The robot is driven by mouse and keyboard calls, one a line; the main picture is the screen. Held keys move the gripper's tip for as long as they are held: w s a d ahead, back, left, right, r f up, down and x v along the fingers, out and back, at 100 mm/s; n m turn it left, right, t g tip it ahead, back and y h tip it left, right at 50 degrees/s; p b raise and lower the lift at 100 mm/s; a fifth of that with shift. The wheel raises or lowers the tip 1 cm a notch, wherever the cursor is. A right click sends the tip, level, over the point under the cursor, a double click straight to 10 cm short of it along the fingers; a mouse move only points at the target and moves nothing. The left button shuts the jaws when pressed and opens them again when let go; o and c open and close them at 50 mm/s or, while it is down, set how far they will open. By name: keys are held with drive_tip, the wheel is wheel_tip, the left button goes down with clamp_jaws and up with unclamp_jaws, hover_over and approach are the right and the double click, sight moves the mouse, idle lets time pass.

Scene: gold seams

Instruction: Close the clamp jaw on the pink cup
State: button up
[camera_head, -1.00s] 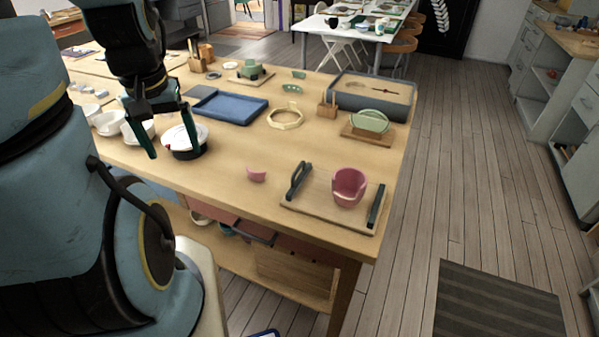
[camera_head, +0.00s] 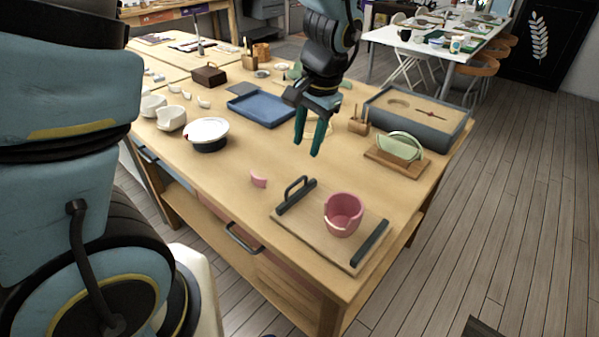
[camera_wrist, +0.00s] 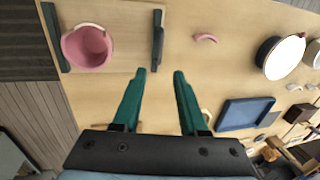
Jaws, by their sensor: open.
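The pink cup (camera_head: 343,213) stands upright on a wooden clamp board (camera_head: 310,232) at the table's near right corner, with a gap in its rim. A dark jaw with a handle (camera_head: 296,194) is on the board's left side, apart from the cup. A dark fixed bar (camera_head: 370,243) is on its right side. In the wrist view the cup (camera_wrist: 87,47) and the handled jaw (camera_wrist: 157,41) show at the upper left. My gripper (camera_head: 309,148) is open and empty, above the table behind the board. Its green fingers also show in the wrist view (camera_wrist: 160,75).
A pink shard (camera_head: 258,180) lies left of the board. A green bowl on a wooden stand (camera_head: 377,160), a grey box (camera_head: 455,120), a blue tray (camera_head: 262,111) and a white-topped dark bowl (camera_head: 207,136) stand farther back. Bare tabletop lies between shard and tray.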

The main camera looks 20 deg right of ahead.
sight(298, 180)
drive_tip(key=f, duration=0.3)
drive_tip(key=w+f+p, duration=0.1)
drive_tip(key=f, duration=0.3)
drive_tip(key=w+a+f+p, duration=0.1)
drive_tip(key=f, duration=0.2)
drive_tip(key=shift+f, duration=0.2)
drive_tip(key=shift+c, duration=0.4)
clamp_jaws()
drive_tip(key=shift+s, duration=0.1)
idle(0.6)
